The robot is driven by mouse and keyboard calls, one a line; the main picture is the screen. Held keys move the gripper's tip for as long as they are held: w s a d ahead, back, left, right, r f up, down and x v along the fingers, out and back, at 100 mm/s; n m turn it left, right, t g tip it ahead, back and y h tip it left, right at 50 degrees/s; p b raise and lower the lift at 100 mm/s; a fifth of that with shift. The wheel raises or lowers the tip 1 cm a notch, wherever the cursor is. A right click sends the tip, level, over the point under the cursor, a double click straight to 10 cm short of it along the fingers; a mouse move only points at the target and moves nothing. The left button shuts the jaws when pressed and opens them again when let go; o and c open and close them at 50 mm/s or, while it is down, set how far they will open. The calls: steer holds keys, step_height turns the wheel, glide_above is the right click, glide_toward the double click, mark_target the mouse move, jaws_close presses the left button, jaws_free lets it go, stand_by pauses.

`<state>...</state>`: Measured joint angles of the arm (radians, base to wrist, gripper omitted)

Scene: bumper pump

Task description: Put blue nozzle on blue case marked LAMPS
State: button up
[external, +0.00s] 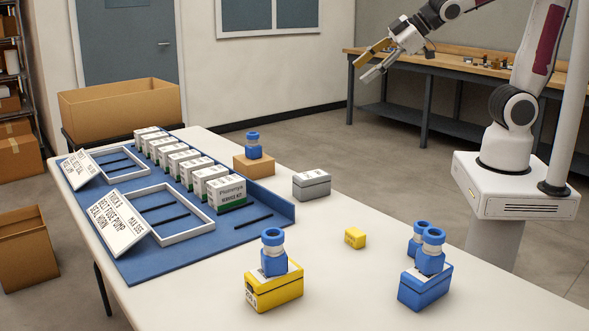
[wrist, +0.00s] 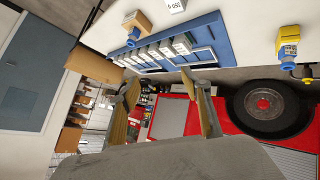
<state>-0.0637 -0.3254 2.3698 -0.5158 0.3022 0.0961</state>
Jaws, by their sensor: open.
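A blue case (external: 424,291) stands at the right front of the white table; its label is too small to read. One blue nozzle (external: 432,258) with a clear neck stands upright on it. Another blue nozzle (external: 416,240) shows just behind, partly hidden, so I cannot tell what it rests on. A third blue nozzle (external: 272,258) stands on a yellow case (external: 275,291), also in the wrist view (wrist: 288,51). A fourth blue nozzle (external: 253,146) stands on a brown box (external: 254,166). My gripper (external: 364,69) is open and empty, high beyond the table, away from all nozzles.
A grey case (external: 311,186) and a small yellow box (external: 355,238) sit mid-table. A blue mat (external: 150,263) at the left holds a row of white boxes (external: 226,191), frames and tilted signs. A workbench (external: 470,72) stands behind. The table's front middle is clear.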

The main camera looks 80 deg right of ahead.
steer(key=s+f+m+g, duration=0.1)
steer(key=s+m+g, duration=0.1)
steer(key=s, duration=0.8)
steer(key=s+a+f+m+g+y, duration=0.1)
steer(key=s+f+m+g, duration=0.1)
steer(key=s, duration=0.8)
steer(key=shift+m, duration=0.3)
